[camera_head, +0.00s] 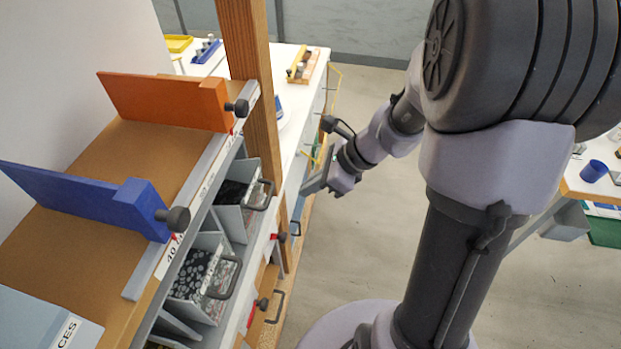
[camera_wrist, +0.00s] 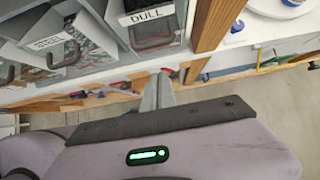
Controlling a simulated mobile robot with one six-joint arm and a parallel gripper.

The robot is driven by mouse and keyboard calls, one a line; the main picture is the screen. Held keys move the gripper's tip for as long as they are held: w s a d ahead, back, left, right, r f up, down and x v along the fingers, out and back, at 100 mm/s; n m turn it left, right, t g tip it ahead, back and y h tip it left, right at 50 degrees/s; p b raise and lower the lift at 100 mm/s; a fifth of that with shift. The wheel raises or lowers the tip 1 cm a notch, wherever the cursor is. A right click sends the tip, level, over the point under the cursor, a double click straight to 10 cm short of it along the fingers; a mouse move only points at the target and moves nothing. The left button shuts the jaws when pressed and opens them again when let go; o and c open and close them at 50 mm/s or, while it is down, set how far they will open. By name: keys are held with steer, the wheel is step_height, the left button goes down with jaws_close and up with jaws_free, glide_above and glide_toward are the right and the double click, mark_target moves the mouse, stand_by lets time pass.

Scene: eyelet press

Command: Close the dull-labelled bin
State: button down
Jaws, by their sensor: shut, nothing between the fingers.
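The dull-labelled bin (camera_wrist: 152,32) is a grey bin at the top of the wrist view. Its white label reads DULL, and a dark handle crosses its front. The far grey bin next to the wooden post in the head view (camera_head: 234,219) appears to be the same one. It stands out from the rack with its top uncovered and dark contents showing. My gripper (camera_head: 306,190) is shut and empty, to the right of this bin and apart from it. Its fingers (camera_wrist: 160,80) show just below the bin in the wrist view.
A bin labelled STEEL (camera_wrist: 72,60), also standing out, is left of the dull one. A wooden post (camera_wrist: 216,22) is close on its right. Orange (camera_head: 160,100) and blue (camera_head: 85,200) dividers stand on the shelf above. Open floor (camera_head: 350,235) lies right of the rack.

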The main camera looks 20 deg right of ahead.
steer(key=w+a+f+b, duration=0.2)
steer(key=w+a+f, duration=0.1)
steer(key=w+a, duration=0.1)
steer(key=shift+a+f, duration=0.3)
steer(key=shift+a, duration=0.25)
steer(key=shift+w+a+r+p, duration=0.3)
steer(key=shift+w+a, duration=0.2)
steer(key=shift+a, duration=0.3)
